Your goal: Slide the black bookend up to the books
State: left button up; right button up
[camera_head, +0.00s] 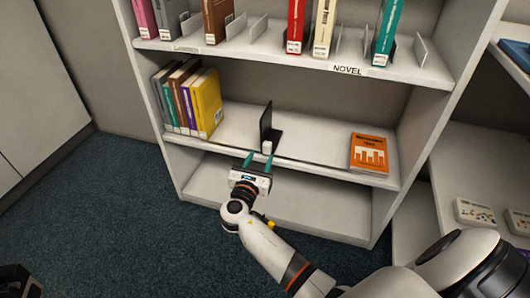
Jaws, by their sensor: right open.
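The black bookend (266,126) stands upright on the middle shelf, with its flat base toward the right. A row of books (187,98) leans at the left end of that shelf, ending in a yellow book (207,103). A bare gap lies between the yellow book and the bookend. My right gripper (259,160) is open and empty at the shelf's front edge, just in front of and below the bookend. Its two teal fingertips point toward the shelf. I cannot tell whether they touch anything. My left gripper is not clearly seen.
An orange book (369,153) lies at the right end of the middle shelf (318,135). The upper shelf, labelled NOVEL (347,70), holds several books and light bookends. The bottom shelf (300,205) is empty. Another shelf unit with small boxes (474,212) stands at right.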

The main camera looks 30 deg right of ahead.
aim_at(266, 146)
jog(key=b+x, duration=0.1)
jog(key=x, duration=0.4)
jog(key=shift+w+d+b, duration=0.25)
jog(key=shift+w+b, duration=0.05)
jog(key=shift+b, duration=0.05)
grip_shut()
